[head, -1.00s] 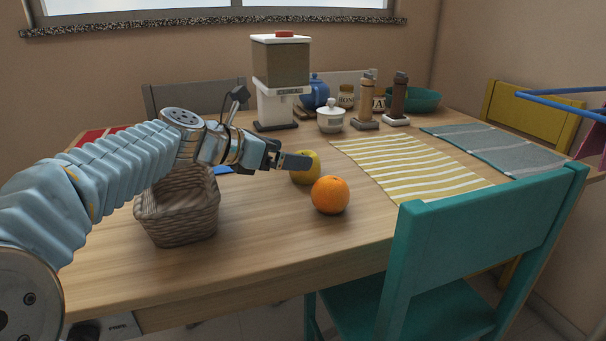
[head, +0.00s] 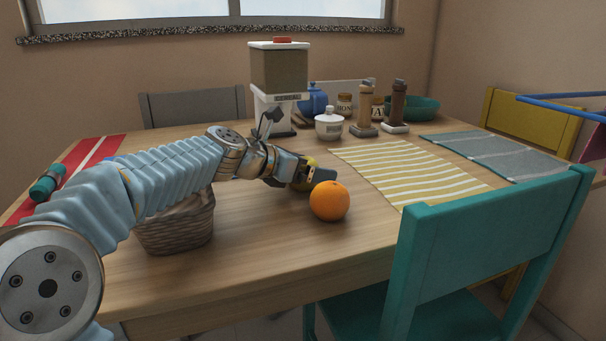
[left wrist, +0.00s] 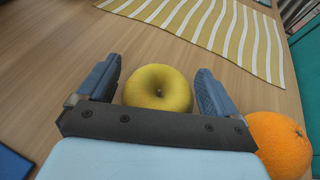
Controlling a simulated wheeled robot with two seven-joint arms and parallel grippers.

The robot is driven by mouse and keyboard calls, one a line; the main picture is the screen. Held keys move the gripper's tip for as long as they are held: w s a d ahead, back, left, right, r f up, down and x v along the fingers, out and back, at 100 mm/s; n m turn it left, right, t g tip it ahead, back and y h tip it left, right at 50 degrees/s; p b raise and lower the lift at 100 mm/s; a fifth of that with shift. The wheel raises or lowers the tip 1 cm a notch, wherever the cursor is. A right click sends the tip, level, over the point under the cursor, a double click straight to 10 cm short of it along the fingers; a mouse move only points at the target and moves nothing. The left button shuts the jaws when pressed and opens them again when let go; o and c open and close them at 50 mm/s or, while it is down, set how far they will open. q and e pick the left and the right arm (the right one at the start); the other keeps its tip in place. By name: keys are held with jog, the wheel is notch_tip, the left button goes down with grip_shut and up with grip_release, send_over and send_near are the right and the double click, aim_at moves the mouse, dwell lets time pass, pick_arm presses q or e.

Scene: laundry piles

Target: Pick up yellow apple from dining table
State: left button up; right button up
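The yellow apple (left wrist: 158,88) sits on the dining table (head: 262,243). In the left wrist view it lies between the two fingers of my left gripper (left wrist: 155,88), with a visible gap at each side. The fingers are open around it. In the head view my left gripper (head: 314,176) covers most of the apple, and only a small yellow part (head: 306,161) shows. My right gripper is in neither view.
An orange (head: 330,201) stands right beside the left gripper and shows in the wrist view (left wrist: 279,144). A wicker basket (head: 178,233) is under my left arm. A striped cloth (head: 405,167) lies to the right. A teal chair (head: 480,240) stands at the front.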

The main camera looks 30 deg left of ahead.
pick_arm(q)
jog(key=c, duration=0.9)
jog(key=shift+c, duration=0.2)
